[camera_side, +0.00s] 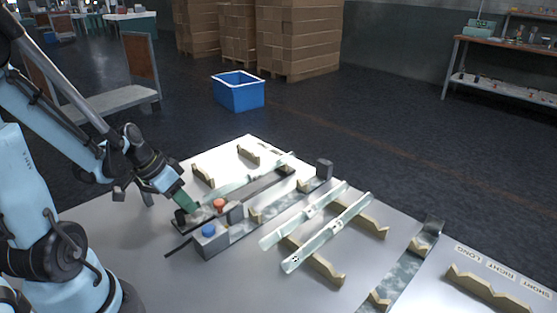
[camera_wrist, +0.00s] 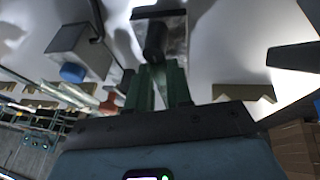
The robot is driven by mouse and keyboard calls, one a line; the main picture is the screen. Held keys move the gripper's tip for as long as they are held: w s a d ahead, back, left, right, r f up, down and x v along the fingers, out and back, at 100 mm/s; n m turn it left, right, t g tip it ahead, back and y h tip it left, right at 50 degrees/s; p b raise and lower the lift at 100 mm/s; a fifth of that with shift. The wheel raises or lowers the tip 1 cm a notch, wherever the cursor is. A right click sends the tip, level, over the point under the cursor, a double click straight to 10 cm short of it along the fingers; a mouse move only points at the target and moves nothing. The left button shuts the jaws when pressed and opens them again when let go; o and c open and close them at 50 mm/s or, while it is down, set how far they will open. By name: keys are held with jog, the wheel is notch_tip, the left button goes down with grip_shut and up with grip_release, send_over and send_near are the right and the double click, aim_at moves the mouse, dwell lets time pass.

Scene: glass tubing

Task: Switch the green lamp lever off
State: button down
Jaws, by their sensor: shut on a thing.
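My gripper (camera_side: 186,207) reaches down at the left part of the bench. In the wrist view its green fingers (camera_wrist: 158,72) are shut on a dark, rounded lever handle (camera_wrist: 155,40) that stands on a small metal plate (camera_wrist: 176,22). In the side view the dark lever (camera_side: 180,216) shows just at the fingertips, partly hidden by them. I cannot make out a lit green lamp or tell from the lever's tilt whether it is on or off.
Close by are a red knob (camera_side: 218,204) and a grey box with a blue knob (camera_side: 208,230). Glass tubes (camera_side: 327,233) lie on notched tan holders (camera_side: 316,262) to the right. The bench front (camera_side: 240,285) is clear.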

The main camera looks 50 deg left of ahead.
jog(key=c, duration=1)
grip_release()
jog(key=shift+c, duration=0.2)
jog(key=v, duration=1.2)
jog(key=shift+d, duration=0.1)
jog(key=w+d+t+y, duration=0.1)
jog(key=w+d, duration=0.3)
jog(key=d, duration=0.3)
jog(key=w+d+t+y, duration=0.1)
jog(key=w+d, duration=0.3)
jog(key=d, duration=0.4)
jog(key=shift+d+f+t, duration=0.25)
jog(key=shift+f+t, duration=0.05)
jog(key=shift+t, duration=0.1)
